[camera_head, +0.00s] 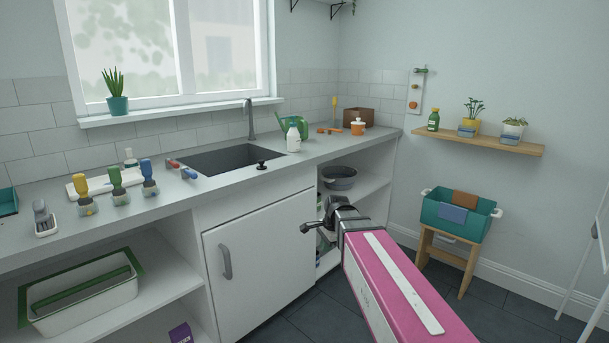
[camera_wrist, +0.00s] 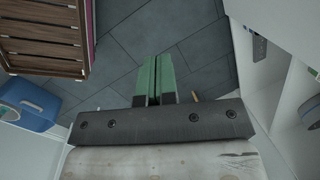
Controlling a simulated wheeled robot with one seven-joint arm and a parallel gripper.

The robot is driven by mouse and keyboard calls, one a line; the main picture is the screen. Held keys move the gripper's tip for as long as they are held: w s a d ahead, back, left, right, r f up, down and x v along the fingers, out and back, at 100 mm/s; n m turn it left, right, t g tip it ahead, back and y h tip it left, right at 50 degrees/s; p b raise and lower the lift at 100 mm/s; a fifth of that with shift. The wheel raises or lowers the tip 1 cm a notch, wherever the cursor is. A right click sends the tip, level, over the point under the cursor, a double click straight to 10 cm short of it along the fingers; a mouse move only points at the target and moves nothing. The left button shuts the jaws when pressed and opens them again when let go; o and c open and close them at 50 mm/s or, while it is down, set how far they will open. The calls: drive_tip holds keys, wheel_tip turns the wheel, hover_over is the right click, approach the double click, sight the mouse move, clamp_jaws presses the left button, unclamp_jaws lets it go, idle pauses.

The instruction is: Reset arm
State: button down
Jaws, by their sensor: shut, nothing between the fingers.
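My arm with its pink link reaches up from the bottom right of the head view, in front of the sink cabinet's right side. My gripper (camera_wrist: 156,60) shows in the wrist view with its two green fingers together, shut and empty. It points over the dark tiled floor (camera_wrist: 190,45). In the head view the dark end of my arm is beside the open shelf, below the counter edge; the fingers are not clear there.
The counter (camera_head: 235,190) holds brushes, a sink (camera_head: 230,158) and a spray bottle (camera_head: 293,135). A white cabinet door (camera_head: 262,262) is closed. A teal bin (camera_head: 455,225) sits on a wooden stool (camera_head: 446,256) at right. A slatted wooden thing (camera_wrist: 42,35) is upper left in the wrist view.

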drive_tip(key=s+d+f+n+g+h, duration=0.1)
drive_tip(key=s+d+f+n+h, duration=0.1)
drive_tip(key=s+d+f+n, duration=0.9)
drive_tip(key=shift+s+d+f+n, duration=0.15)
drive_tip(key=shift+s+f+n, duration=0.6)
drive_tip(key=shift+s, duration=0.45)
drive_tip(key=shift+r, duration=0.1)
